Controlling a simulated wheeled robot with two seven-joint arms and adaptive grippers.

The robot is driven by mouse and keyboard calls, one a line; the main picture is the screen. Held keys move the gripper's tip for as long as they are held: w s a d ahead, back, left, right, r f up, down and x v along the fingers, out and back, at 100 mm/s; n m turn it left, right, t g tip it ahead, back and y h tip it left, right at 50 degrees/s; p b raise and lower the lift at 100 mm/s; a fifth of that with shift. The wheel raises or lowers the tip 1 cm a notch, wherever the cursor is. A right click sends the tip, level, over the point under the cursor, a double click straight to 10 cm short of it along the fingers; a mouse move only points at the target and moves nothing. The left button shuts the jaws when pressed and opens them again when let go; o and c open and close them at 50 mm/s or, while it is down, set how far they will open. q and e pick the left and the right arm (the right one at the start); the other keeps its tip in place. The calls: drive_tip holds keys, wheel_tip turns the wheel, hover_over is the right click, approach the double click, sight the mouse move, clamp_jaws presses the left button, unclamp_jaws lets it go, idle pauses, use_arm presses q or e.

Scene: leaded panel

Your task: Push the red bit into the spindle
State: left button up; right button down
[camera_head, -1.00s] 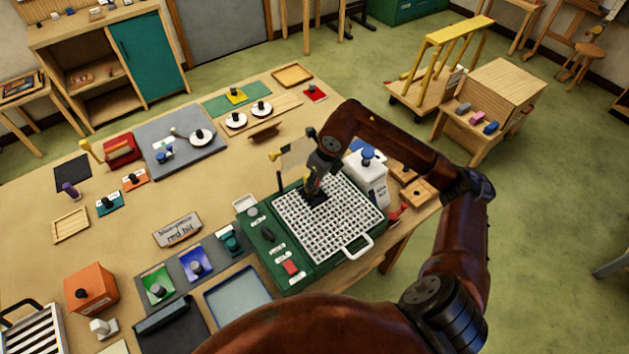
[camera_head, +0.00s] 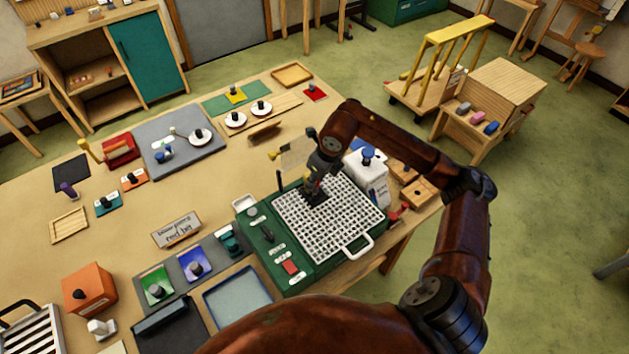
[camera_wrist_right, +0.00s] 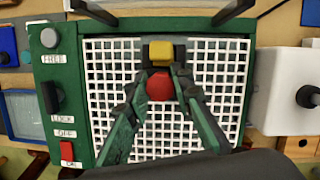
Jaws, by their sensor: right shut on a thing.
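The green machine (camera_head: 310,262) with a white grid top (camera_head: 341,228) stands at the table's right front. My right gripper (camera_head: 314,190) is low over the grid, toward its far left part. In the right wrist view my gripper (camera_wrist_right: 161,77) is shut on the red bit (camera_wrist_right: 160,87), a rounded red piece between the fingers. A yellow block (camera_wrist_right: 161,51) sits just beyond the fingertips. The spindle is not clearly seen, and I cannot tell whether the bit touches it. My left gripper is not in view.
The machine's side panel has a grey knob (camera_wrist_right: 49,37) marked FREE, a dark lever (camera_wrist_right: 50,97) marked LOCK, and a red switch (camera_wrist_right: 67,151). A clear panel (camera_head: 297,152) rises behind the grid.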

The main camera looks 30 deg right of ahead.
drive_tip(key=shift+f+b, duration=1.1)
drive_tip(key=shift+f, duration=0.25)
drive_tip(key=c, duration=1.6)
unclamp_jaws()
drive_tip(key=v, duration=1.2)
drive_tip(key=shift+r, duration=0.1)
